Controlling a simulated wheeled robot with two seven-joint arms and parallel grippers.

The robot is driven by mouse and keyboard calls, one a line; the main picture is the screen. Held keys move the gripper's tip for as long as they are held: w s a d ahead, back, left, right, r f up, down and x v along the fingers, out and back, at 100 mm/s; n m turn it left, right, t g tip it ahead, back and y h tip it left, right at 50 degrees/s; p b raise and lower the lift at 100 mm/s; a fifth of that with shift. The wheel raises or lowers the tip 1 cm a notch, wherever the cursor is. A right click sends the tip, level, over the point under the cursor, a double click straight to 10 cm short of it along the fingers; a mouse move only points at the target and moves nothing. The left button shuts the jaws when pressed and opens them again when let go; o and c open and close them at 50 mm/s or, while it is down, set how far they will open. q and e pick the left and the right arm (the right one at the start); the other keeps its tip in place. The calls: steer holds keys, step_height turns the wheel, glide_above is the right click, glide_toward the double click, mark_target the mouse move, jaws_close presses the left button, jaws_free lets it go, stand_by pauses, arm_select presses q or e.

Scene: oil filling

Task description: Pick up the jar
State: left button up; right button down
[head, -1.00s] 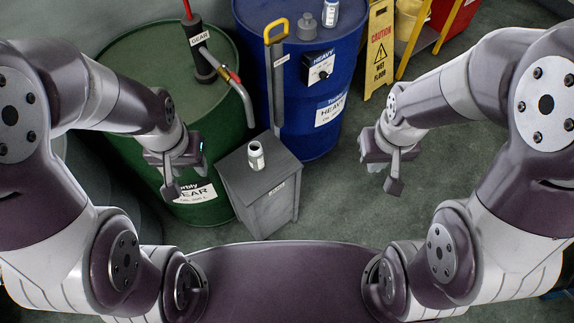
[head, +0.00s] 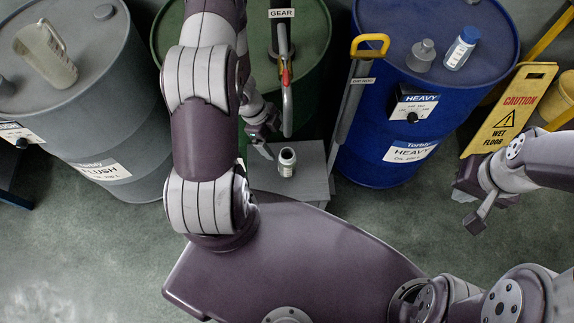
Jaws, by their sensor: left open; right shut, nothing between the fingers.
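The jar (head: 287,162) is small and white with a dark top rim. It stands upright on a small grey cabinet (head: 311,170) in the middle of the head view. My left gripper (head: 259,140) is open and empty, just left of the jar and a little above it, apart from it as far as I can see. My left arm covers much of the area to the left of the cabinet. My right gripper (head: 478,215) is at the right, far from the jar, shut with nothing in it.
A green drum (head: 325,50) stands behind the cabinet. A blue drum (head: 455,95) with a bottle (head: 461,48) on top is right of it. A grey drum (head: 85,85) with a jug (head: 46,55) is at left. A yellow caution sign (head: 512,108) stands at right.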

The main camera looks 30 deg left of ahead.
mark_target(287, 159)
arm_select(q)
steer(key=x, duration=1)
steer(key=shift+s, duration=0.4)
steer(key=shift+w+d+f, duration=0.1)
steer(key=c, duration=1.1)
